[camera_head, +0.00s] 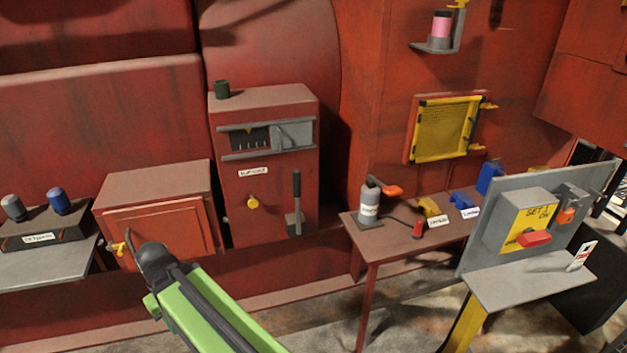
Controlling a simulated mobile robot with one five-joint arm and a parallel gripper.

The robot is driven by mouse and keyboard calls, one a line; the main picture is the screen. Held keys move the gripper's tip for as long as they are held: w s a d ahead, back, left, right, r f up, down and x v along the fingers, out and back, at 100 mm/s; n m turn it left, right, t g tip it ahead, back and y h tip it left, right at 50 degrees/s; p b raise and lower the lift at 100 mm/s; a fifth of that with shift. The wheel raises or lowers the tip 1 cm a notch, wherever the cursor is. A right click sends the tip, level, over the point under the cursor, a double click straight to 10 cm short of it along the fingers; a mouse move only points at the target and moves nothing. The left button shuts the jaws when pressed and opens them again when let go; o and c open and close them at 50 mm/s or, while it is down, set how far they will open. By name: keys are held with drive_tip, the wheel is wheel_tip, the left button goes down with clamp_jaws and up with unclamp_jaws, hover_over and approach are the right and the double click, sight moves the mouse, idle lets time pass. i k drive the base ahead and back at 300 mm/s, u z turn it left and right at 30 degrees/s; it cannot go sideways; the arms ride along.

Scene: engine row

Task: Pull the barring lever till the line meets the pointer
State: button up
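A dark upright lever (297,200), which I take as the barring lever, rises from a grey base at the lower right of a red cabinet (271,190). Above it, a dark window (250,139) shows pale marks. A small yellow pointer (249,128) sits at the window's top edge. Which mark is the line, and how far it is from the pointer, is too small to tell. A grey plate (292,135) covers the window's right side. My green arm link with its dark joint is at the lower left, apart from the lever. My gripper fingers do not show.
A low red box (158,217) with a yellow latch stands left of the cabinet. A red table (390,240) with a grey canister and small tools stands right. A grey panel stand (530,288) with a red switch is farther right. A dark cup (222,89) tops the cabinet.

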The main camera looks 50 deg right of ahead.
sight(297, 179)
drive_tip(key=z, duration=0.3)
drive_tip(key=i, duration=0.85)
